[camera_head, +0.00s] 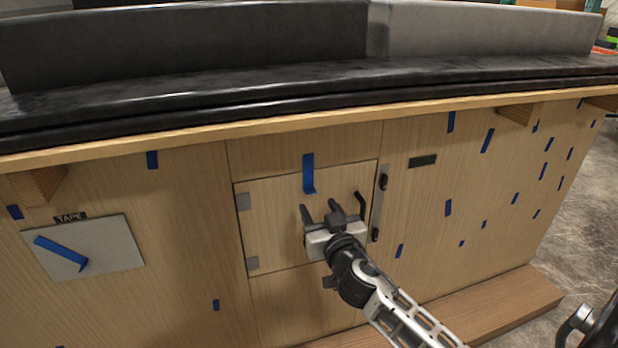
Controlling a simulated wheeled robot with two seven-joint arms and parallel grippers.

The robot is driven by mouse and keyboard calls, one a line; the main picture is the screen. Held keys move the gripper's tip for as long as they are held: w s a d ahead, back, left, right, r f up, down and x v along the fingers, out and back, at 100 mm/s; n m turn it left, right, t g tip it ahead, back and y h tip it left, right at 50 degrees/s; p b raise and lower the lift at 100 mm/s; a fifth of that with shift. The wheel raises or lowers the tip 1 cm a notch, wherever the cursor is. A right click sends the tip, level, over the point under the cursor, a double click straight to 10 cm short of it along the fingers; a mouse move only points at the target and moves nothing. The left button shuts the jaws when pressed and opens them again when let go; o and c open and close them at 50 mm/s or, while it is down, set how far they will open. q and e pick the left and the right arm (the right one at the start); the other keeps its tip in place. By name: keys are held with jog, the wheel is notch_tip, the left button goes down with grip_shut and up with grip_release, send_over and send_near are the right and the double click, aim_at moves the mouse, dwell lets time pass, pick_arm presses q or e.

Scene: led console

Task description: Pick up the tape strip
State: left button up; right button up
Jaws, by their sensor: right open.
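A blue tape strip (62,251) lies slanted on a light grey plate (112,245) at the left of the wooden console front, under a small dark label reading TAPE (71,217). Another blue strip (308,173) hangs across the top edge of a small door (275,215), its lower end bent outward. My right gripper (331,202) is open and empty in front of this door, just below and right of that strip and apart from it. The gripper hides part of the door. My left gripper is not in view.
Several other blue tape pieces (487,140) are scattered over the wooden front. A black padded ledge (200,95) overhangs along the top. A wooden step (500,305) runs along the floor at lower right. A dark latch (382,182) sits at the door's right edge.

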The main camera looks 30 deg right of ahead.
aim_at(310, 174)
jog(key=x, duration=0.4)
jog(key=shift+w+d+r, duration=0.1)
jog(key=shift+w+r, duration=0.15)
jog(key=shift+w, duration=0.25)
grip_shut()
